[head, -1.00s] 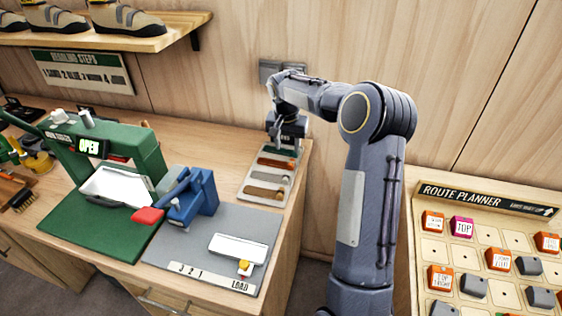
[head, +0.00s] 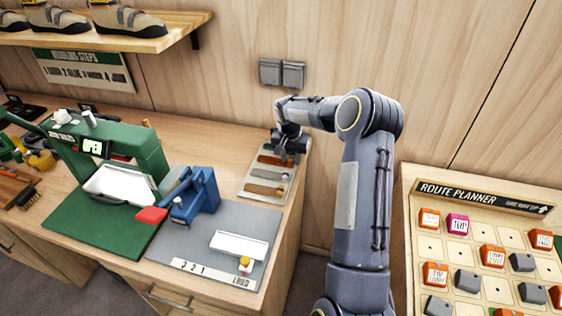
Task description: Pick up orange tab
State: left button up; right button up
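A pale tray (head: 245,186) lies at the right end of the wooden bench. It holds an orange-brown strip (head: 270,160) at the far end, with a grey strip (head: 268,174) and a brown strip (head: 264,190) nearer. The orange-brown strip is the likeliest orange tab in reach. My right gripper (head: 289,157) points down at the tray's far end, by the right end of that strip. Its fingertips are small and dark, so I cannot tell whether they touch it or how wide they stand. My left gripper is not in view.
A blue tool (head: 201,195) with a red handle and a green press (head: 140,150) stand left of the tray. A grey mat (head: 190,248) is in front. The route planner board (head: 480,193), bearing orange blocks, is at right. The wall rises close behind.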

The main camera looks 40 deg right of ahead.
grip_shut()
